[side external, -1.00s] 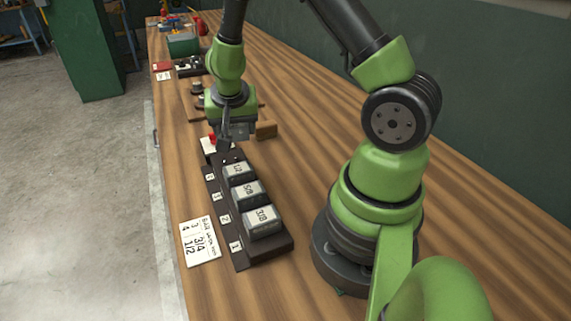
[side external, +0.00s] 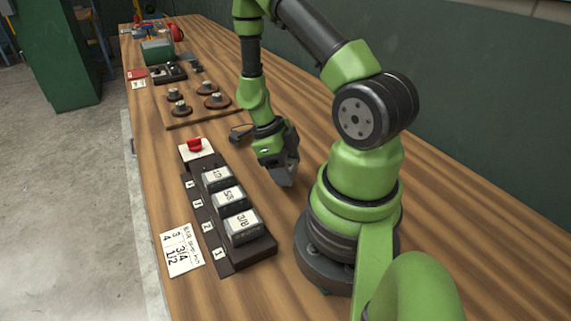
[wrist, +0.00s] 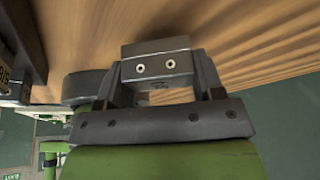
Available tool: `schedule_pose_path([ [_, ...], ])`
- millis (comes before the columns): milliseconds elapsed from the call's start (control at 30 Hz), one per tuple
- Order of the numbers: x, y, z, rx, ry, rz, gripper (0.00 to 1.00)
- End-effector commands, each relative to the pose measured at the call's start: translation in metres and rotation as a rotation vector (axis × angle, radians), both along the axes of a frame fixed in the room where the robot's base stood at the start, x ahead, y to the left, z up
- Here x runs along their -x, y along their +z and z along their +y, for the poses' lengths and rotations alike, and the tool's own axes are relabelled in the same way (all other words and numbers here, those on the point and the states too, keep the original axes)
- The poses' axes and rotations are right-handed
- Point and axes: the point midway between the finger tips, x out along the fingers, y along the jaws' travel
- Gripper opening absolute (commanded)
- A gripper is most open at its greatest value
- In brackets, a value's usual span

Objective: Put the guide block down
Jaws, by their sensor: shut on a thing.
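My gripper (side external: 284,170) is tilted beside the dark rack, on its right, low over the wooden bench. In the wrist view my gripper (wrist: 165,85) is shut on a grey guide block (wrist: 157,65) with two small round holes in its face. The block's lower part and any gap to the bench are hard to judge. In the side view the block is mostly hidden by the jaws. The dark stepped rack (side external: 212,250) holds grey blocks marked 1/2 (side external: 217,177), 5/8 (side external: 228,197) and 3/8 (side external: 242,222), with numbered slot labels along its left side.
A white card with handwritten sizes (side external: 181,250) lies left of the rack. A red knob (side external: 195,144) on a white plate stands at its far end. A wooden board (side external: 190,120) with several round pieces and a green box (side external: 157,52) lie farther back. Bare bench lies right of my gripper.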

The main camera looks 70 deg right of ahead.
Motion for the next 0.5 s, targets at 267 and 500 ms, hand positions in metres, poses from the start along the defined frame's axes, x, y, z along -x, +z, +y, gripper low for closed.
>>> schedule_pose_path([
  [267, -0.001, -0.020, 0.000, 0.000, 0.004, -0.002, 0.38],
  [500, -0.001, -0.021, 0.000, 0.001, 0.005, -0.003, 0.38],
])
